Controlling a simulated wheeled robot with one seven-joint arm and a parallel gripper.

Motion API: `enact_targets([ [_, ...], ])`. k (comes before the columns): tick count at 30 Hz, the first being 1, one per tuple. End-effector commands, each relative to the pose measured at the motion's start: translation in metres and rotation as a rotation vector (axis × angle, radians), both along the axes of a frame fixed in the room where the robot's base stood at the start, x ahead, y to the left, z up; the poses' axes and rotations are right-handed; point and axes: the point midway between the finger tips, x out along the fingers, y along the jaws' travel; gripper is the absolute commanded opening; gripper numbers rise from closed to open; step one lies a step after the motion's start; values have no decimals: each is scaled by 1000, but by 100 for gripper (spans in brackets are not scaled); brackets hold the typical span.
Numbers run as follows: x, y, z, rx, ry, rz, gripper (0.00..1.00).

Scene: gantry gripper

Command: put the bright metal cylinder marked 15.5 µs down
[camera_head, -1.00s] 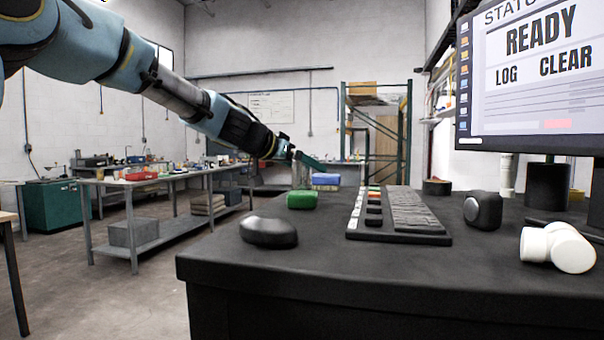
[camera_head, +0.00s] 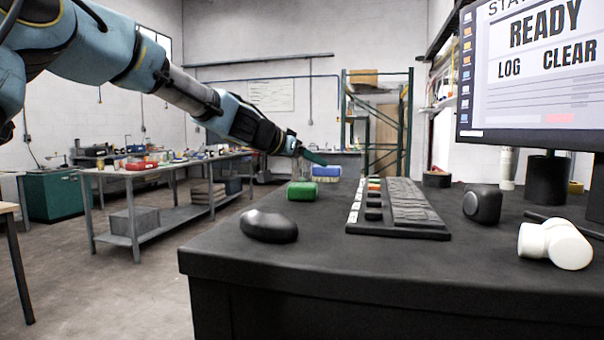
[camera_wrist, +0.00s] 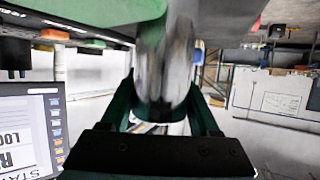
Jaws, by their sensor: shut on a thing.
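My gripper (camera_head: 315,158) is over the far left part of the black desk (camera_head: 225,262), near the green block (camera_head: 302,191) and the blue block (camera_head: 325,174). In the wrist view my dark green fingers (camera_wrist: 164,100) are shut on a bright metal cylinder (camera_wrist: 170,60). The cylinder is blurred, and no marking can be read on it. In the head view it is small and hard to make out below my fingers. I cannot tell whether its base touches the desk.
A black keyboard (camera_head: 408,208) lies right of the green block. A dark rounded mouse (camera_head: 269,225) is near the front left. A monitor (camera_head: 530,80), a black cube-like thing (camera_head: 483,203) and a white pipe fitting (camera_head: 556,243) are on the right. The desk's left edge is close to my gripper.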

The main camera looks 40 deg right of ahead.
Motion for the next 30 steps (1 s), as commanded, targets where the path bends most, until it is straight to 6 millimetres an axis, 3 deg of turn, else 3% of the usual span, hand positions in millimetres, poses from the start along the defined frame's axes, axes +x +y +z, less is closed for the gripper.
enact_targets([
  [1,0,0,0,0,0,0,33],
  [10,0,0,0,0,0,0,0],
  [26,0,0,2,-2,-1,1,0],
  [30,-1,-1,12,-4,-4,-2,0],
])
